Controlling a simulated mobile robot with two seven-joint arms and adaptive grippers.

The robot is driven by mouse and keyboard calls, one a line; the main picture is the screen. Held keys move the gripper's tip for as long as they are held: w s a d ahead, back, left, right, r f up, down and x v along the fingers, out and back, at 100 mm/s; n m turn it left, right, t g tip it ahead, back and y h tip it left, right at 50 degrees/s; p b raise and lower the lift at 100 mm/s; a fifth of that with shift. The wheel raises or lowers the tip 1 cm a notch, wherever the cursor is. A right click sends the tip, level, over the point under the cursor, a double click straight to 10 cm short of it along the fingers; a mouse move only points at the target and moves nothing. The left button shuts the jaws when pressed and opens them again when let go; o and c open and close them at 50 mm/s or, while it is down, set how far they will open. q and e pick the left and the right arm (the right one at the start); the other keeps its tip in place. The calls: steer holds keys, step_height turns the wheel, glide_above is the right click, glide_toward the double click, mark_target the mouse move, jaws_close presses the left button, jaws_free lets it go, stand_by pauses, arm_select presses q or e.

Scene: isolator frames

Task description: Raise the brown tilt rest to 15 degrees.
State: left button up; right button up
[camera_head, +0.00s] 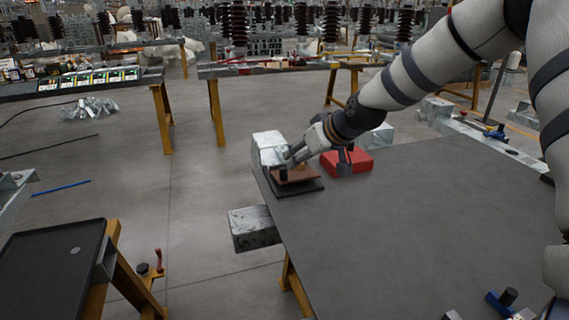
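The brown tilt rest (300,179) is a small brown plate on a dark base (302,189), near the far left corner of the grey table. The plate looks almost flat; its exact angle cannot be read. My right gripper (290,170) is over the left part of the brown plate, pointing down and to the left. Its fingers are small and partly hide the plate's far edge. I cannot tell whether it touches the plate or how far its fingers are apart. My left gripper is not in view.
A red block (350,163) stands just right of the rest, close to my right wrist. A silvery metal block (269,147) is behind it, and another (252,228) is beside the table's left edge. The grey table top (430,230) is mostly clear.

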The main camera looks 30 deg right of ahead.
mark_target(284, 168)
steer(key=x, duration=0.3)
steer(key=b+x, duration=0.1)
steer(key=x, duration=0.2)
steer(key=b+x, duration=0.1)
steer(key=x, duration=0.3)
steer(key=shift+s+a+f, duration=0.1)
steer(key=shift+s+f, duration=0.15)
steer(key=shift+f, duration=0.15)
steer(key=shift+w, duration=0.25)
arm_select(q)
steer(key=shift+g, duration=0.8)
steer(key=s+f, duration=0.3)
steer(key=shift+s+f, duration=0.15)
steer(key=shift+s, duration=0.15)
arm_select(e)
steer(key=shift+w, duration=0.15)
steer(key=shift+r, duration=0.1)
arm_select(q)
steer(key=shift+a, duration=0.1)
arm_select(e)
jaws_close()
